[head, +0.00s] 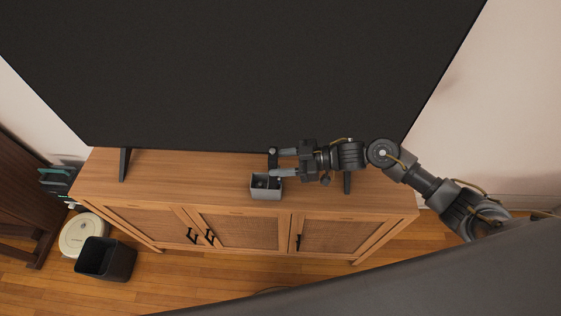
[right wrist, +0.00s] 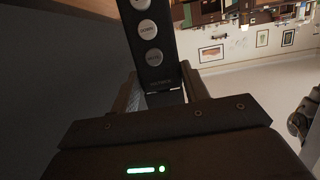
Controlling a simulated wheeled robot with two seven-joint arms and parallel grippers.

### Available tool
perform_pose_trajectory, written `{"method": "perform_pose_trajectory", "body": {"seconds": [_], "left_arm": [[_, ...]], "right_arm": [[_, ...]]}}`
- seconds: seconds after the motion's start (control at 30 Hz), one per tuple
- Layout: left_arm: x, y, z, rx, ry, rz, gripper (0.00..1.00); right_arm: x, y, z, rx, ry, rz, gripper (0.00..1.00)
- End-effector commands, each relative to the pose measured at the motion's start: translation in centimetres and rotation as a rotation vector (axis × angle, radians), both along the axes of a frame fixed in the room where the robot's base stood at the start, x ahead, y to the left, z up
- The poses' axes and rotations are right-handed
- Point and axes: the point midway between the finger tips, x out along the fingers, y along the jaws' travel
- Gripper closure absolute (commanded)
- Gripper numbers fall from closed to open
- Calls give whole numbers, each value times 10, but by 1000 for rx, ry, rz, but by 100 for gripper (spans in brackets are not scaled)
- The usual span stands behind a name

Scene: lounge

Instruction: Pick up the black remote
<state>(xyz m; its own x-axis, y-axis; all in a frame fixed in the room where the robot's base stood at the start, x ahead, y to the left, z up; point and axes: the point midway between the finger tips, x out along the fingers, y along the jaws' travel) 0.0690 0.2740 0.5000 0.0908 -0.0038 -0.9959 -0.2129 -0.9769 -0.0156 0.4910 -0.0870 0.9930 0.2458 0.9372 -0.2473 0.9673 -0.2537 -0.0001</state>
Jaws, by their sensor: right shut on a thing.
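The black remote (right wrist: 152,45), with round silver buttons, stands out between the fingers of my right gripper (right wrist: 164,92) in the right wrist view. In the head view, my right gripper (head: 277,164) reaches in from the right, over the top of the wooden cabinet (head: 215,175). It is shut on the remote, which shows only as a small dark shape (head: 272,156) at the fingertips, just under the TV's lower edge. My left gripper is not in view.
A small grey open box (head: 266,193) stands on the cabinet, just below the gripper. The large black TV (head: 240,75) rises behind. A dark bin (head: 106,260) and a round white device (head: 83,235) are on the floor at left. The cabinet top left of the box is clear.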

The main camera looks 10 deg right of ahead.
Motion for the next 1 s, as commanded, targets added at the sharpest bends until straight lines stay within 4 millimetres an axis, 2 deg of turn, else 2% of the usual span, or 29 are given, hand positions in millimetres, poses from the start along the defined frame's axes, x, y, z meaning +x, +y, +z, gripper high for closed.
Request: {"method": "perform_pose_trajectory", "body": {"seconds": [0.03,1.0], "left_arm": [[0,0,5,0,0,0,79],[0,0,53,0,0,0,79]], "right_arm": [[0,0,6,1,-1,0,77],[0,0,58,1,-1,0,77]]}}
